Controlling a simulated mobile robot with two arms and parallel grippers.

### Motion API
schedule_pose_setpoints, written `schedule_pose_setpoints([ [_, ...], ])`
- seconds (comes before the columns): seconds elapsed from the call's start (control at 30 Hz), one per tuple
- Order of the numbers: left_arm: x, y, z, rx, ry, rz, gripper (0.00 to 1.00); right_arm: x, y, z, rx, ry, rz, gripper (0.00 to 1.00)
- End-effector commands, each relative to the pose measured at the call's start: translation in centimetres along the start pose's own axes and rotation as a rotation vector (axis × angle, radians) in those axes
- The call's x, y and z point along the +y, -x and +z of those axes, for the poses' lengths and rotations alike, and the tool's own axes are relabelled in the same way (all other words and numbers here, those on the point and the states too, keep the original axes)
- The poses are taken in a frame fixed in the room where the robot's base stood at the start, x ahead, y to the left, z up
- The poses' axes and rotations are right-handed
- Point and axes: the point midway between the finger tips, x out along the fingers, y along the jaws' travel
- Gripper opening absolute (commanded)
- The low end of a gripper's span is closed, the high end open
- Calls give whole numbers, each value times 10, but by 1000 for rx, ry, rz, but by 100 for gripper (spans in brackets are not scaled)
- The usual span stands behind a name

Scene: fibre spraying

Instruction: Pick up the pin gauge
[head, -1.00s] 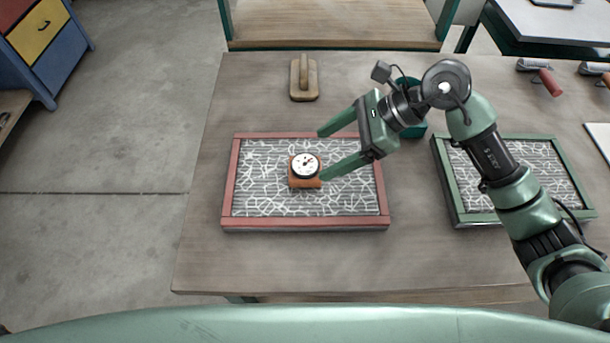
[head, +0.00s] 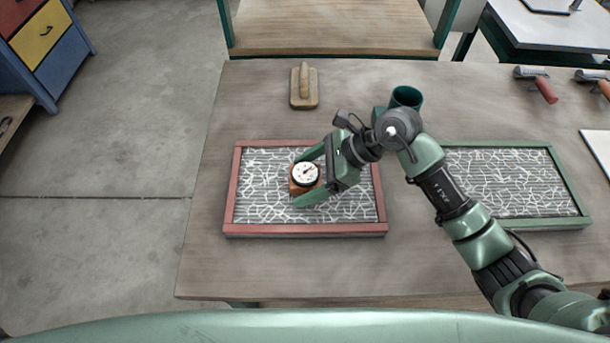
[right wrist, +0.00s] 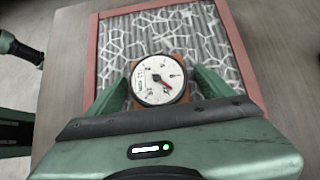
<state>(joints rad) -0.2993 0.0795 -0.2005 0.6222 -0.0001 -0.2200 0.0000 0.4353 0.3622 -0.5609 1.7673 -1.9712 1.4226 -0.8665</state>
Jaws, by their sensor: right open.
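The pin gauge (head: 305,175) has a round white dial with a black rim on an orange-brown block. It sits on the fibre panel in the red frame (head: 305,230). It also shows in the right wrist view (right wrist: 158,80), between my fingers. My right gripper (head: 303,180) is open, with one finger on the far side of the gauge and one on the near side. In the right wrist view the fingers (right wrist: 163,85) stand on either side of the block; I cannot tell whether they touch it. My left gripper is not in view.
A green-framed fibre panel (head: 515,223) lies to the right, partly behind my right arm. A wooden float (head: 304,92) and a dark green cup (head: 406,97) stand towards the back. Red-handled tools (head: 545,90) lie at the back right. The table's front left is clear.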

Motion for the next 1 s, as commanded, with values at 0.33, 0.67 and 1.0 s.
schedule_pose_setpoints([
  [0.33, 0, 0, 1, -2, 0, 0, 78, 0, 1, 0, 0, 0, 0, 4],
  [0.67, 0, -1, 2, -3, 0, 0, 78, -1, 3, 3, -2, 3, -2, 4],
  [1.0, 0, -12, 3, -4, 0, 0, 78, -2, 35, 35, -2, 8, -7, 4],
])
